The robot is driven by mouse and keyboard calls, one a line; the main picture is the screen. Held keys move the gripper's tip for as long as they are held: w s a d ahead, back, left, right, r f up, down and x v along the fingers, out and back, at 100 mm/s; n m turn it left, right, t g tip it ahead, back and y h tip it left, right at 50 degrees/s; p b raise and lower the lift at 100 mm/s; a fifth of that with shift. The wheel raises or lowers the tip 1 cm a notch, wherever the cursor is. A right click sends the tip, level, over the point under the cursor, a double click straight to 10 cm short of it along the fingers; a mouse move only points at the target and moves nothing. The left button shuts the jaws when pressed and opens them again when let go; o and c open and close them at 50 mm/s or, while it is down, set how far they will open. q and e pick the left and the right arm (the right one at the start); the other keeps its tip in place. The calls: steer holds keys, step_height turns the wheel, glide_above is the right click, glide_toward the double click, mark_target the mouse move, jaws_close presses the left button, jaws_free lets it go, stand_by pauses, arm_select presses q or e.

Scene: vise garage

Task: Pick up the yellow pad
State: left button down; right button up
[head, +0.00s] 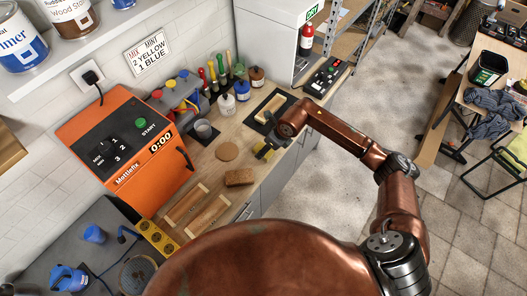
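A small yellow pad (265,152) shows at the front edge of the wooden worktop (222,176), right of a round cork-coloured disc (227,151). My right arm reaches in from the right, and my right gripper (271,146) is right at the pad, partly covering it. The gripper's fingers are dark and small here. I cannot tell whether they are shut on the pad or only beside it. My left gripper is not in view.
An orange Mattefix machine (125,145) stands at the left of the worktop. A brown sponge-like block (239,177), a glass cup (203,129), wooden trays (208,215) and a black mat with a wooden block (270,108) lie around the pad. Bottles line the wall.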

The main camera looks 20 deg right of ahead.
steer(key=shift+x, duration=1.8)
steer(key=shift+d, duration=0.1)
steer(key=shift+c, duration=0.7)
steer(key=c, duration=0.9)
